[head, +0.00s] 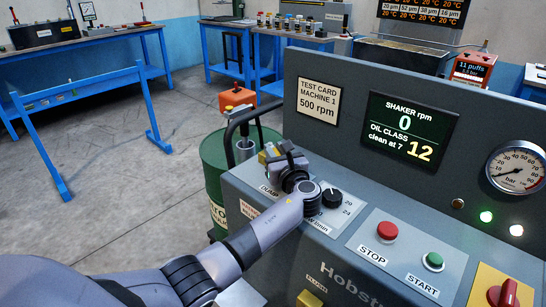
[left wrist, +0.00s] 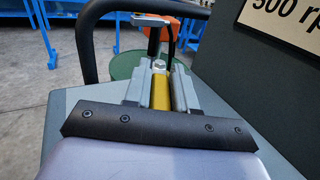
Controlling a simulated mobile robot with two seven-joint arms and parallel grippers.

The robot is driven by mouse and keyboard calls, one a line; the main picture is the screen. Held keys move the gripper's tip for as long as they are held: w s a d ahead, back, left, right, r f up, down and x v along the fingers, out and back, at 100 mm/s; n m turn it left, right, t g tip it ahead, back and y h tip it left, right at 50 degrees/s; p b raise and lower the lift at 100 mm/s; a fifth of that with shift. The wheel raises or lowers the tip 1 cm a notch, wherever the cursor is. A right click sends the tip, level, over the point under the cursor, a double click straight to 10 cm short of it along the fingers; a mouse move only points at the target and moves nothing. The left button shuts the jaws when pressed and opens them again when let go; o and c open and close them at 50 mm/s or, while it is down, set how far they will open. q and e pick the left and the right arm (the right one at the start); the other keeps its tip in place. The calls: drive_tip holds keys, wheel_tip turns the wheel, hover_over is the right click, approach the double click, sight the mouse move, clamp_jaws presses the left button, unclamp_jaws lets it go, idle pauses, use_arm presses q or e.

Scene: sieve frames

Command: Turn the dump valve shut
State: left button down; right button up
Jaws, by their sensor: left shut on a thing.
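The dump valve's yellow handle (head: 266,155) is at the left end of the grey console, by a partly hidden label reading "DUMP". My left gripper (head: 280,152) reaches over the console's left corner and is shut on this handle. In the left wrist view the yellow handle (left wrist: 179,92) lies between the two grey fingers of my left gripper (left wrist: 170,85), with a pale metal fitting at its far end. The valve's body is mostly hidden by the gripper, so I cannot tell its exact angle. My right gripper is not in view.
The console (head: 330,200) carries a black knob (head: 332,197), a red STOP button (head: 387,231) and a green START button (head: 433,261). Its display (head: 408,130) reads 0 rpm and oil class 12. A black rail and a green drum (head: 212,165) stand close beyond the left edge.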

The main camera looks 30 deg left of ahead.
use_arm(q)
drive_tip(key=shift+w+d+n+g+y+b, duration=0.15)
drive_tip(key=shift+n+g+y+b, duration=0.2)
drive_tip(key=shift+n+g+y, duration=0.35)
drive_tip(key=c, duration=1)
unclamp_jaws()
drive_tip(key=shift+v, duration=3.55)
drive_tip(key=shift+r, duration=0.1)
drive_tip(key=shift+c, duration=0.3)
